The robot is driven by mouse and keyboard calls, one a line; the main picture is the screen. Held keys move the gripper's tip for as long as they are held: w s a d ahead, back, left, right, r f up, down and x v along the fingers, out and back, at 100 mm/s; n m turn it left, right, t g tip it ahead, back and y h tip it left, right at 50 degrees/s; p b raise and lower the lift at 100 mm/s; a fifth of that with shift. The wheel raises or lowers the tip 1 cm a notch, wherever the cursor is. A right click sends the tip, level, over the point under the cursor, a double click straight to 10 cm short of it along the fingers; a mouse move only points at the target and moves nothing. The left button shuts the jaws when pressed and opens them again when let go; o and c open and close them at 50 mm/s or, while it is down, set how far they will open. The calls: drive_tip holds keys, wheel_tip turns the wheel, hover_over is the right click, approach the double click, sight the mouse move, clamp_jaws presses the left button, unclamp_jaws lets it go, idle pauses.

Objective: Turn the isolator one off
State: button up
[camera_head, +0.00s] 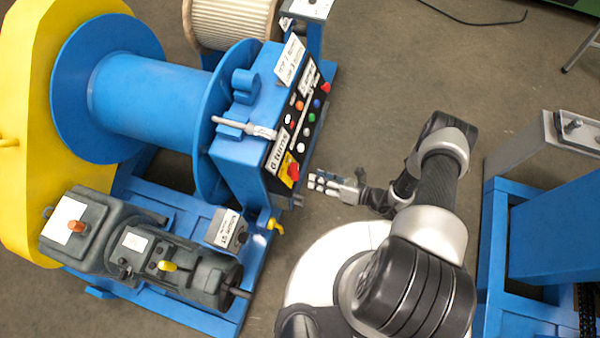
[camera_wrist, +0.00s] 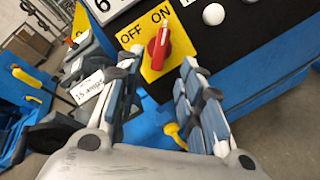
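The isolator is a red rotary knob (camera_wrist: 158,50) on a yellow plate (camera_wrist: 178,41) marked OFF and ON. Its pale-striped end points up toward the ON label. In the head view the red knob (camera_head: 293,171) is at the lower end of the black control panel. My gripper (camera_wrist: 160,63) is open and empty, its fingers to the left and right of the knob in the wrist view. In the head view my gripper (camera_head: 318,182) is just right of the panel, with a small gap to the knob. I cannot tell the exact depth between fingertips and knob.
The black panel (camera_head: 303,122) carries several coloured buttons and lamps. A yellow valve handle (camera_head: 275,226) sticks out below it. A dark motor unit (camera_head: 170,260) is at lower left. A blue frame (camera_head: 495,250) stands at right. Bare floor (camera_head: 390,70) lies at upper right.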

sight(298, 173)
drive_tip(key=x, duration=0.8)
drive_tip(key=shift+w, duration=0.1)
clamp_jaws()
